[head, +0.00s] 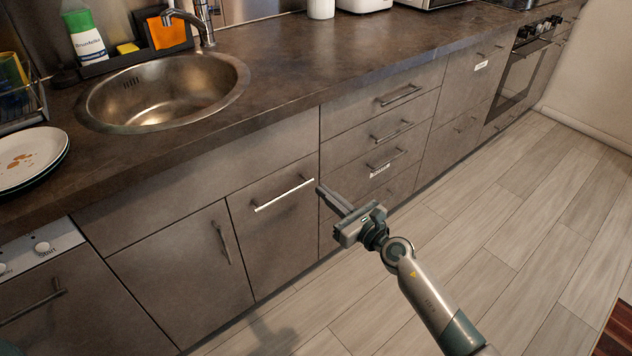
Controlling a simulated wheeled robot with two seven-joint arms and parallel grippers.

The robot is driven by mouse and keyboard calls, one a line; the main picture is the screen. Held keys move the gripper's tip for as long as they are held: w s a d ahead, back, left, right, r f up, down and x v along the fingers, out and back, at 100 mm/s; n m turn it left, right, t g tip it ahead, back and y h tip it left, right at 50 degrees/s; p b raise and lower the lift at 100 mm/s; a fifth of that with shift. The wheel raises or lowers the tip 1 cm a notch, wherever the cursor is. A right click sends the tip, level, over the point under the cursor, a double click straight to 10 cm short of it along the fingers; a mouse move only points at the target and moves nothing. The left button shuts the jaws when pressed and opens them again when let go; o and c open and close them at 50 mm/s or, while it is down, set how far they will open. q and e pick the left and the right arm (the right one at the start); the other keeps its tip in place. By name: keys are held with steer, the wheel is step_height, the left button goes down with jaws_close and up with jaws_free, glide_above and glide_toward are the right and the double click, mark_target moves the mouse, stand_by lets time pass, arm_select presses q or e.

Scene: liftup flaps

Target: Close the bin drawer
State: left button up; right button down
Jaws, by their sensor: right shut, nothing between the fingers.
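A grey-brown cabinet front (278,245) with a bright horizontal handle (284,195) sits below the counter, right of the sink cupboard door. I take it as the bin drawer; it looks flush with the fronts around it, and no bin or open interior shows. My right gripper (321,189) is shut and empty, its fingertips just right of the handle, by the front's right edge. I cannot tell whether the fingertips touch the front. My left gripper is out of view.
A stack of drawers (368,160) stands to the right, its fronts flush. Further right is an oven (520,78). Above are the worktop (310,70) and round sink (165,95), with plates (30,160) at the left. The wooden floor (500,225) is clear.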

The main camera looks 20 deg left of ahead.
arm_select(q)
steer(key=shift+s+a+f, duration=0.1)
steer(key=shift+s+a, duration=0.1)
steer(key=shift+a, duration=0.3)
arm_select(e)
steer(key=shift+v, duration=1.7)
steer(key=shift+f, duration=0.1)
